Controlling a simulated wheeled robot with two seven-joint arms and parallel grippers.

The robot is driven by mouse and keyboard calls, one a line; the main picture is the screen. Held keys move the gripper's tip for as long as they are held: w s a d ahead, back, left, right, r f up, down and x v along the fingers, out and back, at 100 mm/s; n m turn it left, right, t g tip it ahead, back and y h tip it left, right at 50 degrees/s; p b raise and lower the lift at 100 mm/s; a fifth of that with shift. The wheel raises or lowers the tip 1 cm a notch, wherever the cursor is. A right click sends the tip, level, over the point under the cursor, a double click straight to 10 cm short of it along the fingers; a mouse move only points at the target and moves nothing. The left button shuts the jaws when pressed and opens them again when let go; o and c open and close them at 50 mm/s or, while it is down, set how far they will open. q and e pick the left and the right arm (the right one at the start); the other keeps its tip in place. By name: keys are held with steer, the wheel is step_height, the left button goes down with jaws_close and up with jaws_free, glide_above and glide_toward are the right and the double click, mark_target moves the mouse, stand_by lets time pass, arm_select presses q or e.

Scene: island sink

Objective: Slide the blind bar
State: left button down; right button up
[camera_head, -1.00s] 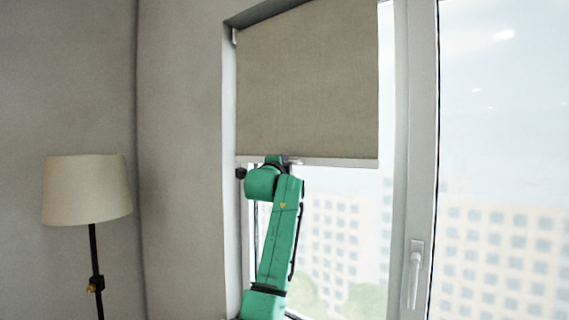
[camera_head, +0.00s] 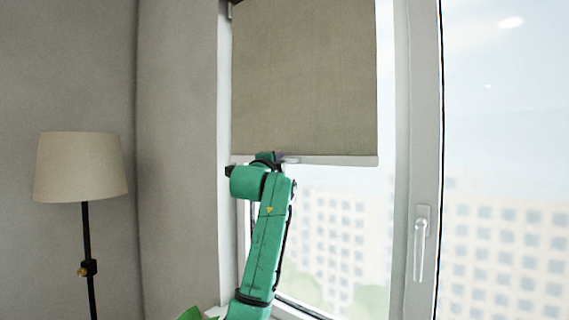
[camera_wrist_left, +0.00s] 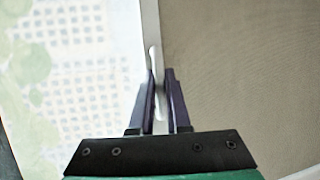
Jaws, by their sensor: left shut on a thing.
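The roller blind (camera_head: 305,80) is a brown-grey cloth hanging over the upper part of the left window pane. Its blind bar (camera_head: 340,160) is a pale strip along the lower edge, roughly level. My left gripper (camera_head: 279,158) is at the bar, left of its middle, with the green arm reaching up from below. In the left wrist view, the dark purple fingers of my left gripper (camera_wrist_left: 161,78) are on both sides of a white tab on the blind bar (camera_wrist_left: 151,35), shut on it. The arm partly hides the bar's left part. My right gripper is not in view.
A floor lamp (camera_head: 82,167) stands at the left by the grey wall. The window frame (camera_head: 424,150) with its handle (camera_head: 420,243) is right of the blind. The glass below the bar is clear to the arm's right.

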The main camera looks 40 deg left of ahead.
arm_select(q)
step_height(320, 180, down, 11)
steer(key=b, duration=0.6)
steer(key=c, duration=0.9)
jaws_free()
steer(key=b+v, duration=0.6)
steer(key=v, duration=0.8)
steer(key=shift+s+d+f+b, duration=0.1)
steer(key=shift+s+f+b, duration=0.15)
steer(key=shift+b, duration=0.15)
